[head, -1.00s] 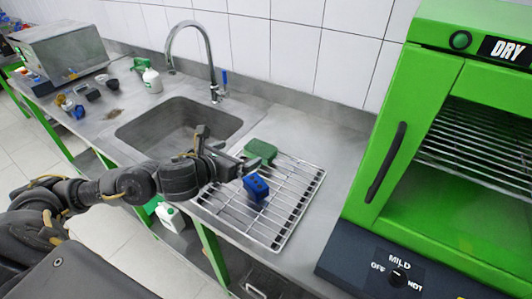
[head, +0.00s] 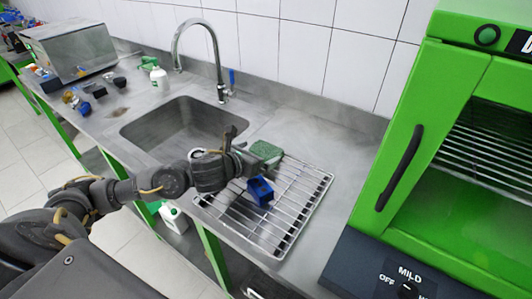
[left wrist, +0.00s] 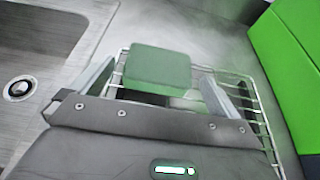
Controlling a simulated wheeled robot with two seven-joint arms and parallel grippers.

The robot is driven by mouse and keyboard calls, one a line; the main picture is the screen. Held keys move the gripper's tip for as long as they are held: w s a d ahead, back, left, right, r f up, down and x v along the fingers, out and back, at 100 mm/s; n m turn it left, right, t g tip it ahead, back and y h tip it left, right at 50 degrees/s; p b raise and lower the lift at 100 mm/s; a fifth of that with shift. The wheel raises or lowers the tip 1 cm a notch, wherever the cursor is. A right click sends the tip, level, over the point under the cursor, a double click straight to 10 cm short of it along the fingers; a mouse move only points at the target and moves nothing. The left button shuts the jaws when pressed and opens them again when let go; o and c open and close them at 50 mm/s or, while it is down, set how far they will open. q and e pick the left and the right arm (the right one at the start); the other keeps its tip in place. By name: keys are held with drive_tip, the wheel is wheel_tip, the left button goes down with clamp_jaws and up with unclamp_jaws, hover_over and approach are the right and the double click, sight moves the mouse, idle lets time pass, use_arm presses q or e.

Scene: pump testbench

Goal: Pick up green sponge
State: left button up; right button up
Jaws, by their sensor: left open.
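The green sponge (head: 266,151) lies at the far left edge of the wire rack (head: 285,225), beside the sink. In the left wrist view the sponge (left wrist: 159,68) sits just ahead of my left gripper, between the lines of its two fingers. My left gripper (left wrist: 157,85) is open and empty, its fingers spread on both sides of the sponge. In the head view my left gripper (head: 246,158) is close to the sponge and partly hides it. My right gripper is in neither view.
A green dryer cabinet (head: 440,150) stands at the right. The counter behind the rack is clear.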

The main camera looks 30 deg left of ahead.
sight(265, 150)
use_arm(q)
drive_tip(key=p+x, duration=0.1)
drive_tip(key=x, duration=0.4)
drive_tip(key=shift+f, duration=0.15)
drive_tip(key=c, duration=0.8)
drive_tip(key=shift+o, duration=0.2)
